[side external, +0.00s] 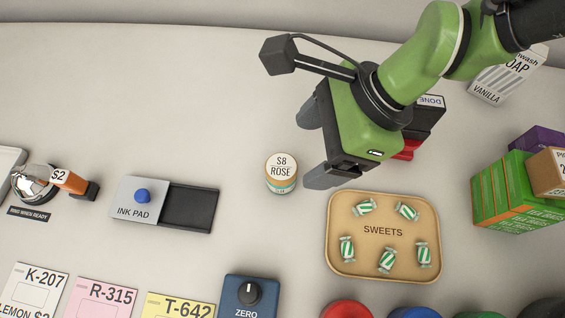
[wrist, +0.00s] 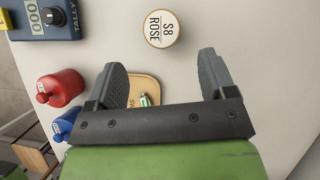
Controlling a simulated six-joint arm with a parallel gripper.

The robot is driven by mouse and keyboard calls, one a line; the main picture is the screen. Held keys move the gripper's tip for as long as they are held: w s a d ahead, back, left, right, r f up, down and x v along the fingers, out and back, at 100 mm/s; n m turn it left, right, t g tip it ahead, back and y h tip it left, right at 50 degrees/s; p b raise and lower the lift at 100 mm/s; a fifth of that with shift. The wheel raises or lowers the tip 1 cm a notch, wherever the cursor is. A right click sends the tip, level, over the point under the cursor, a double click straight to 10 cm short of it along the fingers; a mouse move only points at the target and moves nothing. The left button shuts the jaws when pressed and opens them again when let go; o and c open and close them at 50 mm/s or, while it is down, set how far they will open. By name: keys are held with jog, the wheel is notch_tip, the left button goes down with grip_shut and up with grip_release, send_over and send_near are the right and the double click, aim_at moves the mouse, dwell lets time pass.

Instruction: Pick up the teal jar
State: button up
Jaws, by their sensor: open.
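A small round jar (side external: 281,172) stands upright on the counter, with a pale lid reading "S8 ROSE", an orange-tan rim and a little teal low on its side. No other teal jar shows. In the wrist view the jar (wrist: 162,29) appears at the top centre, beyond the fingertips and roughly between their lines. My gripper (side external: 311,148) is open and empty, to the upper right of the jar in the side view, and apart from it. Both spread fingers (wrist: 163,66) show in the wrist view.
A tan sweets tray (side external: 334,262) with several wrapped sweets lies right of the jar. An ink pad (side external: 142,200) is to its left, a blue tally device (side external: 249,295) in front. Green boxes (side external: 505,195) stand far right. The counter around the jar is clear.

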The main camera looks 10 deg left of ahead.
aim_at(291, 166)
jog(key=x, duration=0.9)
jog(key=shift+w+f, duration=0.15)
jog(key=shift+w, duration=0.05)
jog(key=c, duration=1)
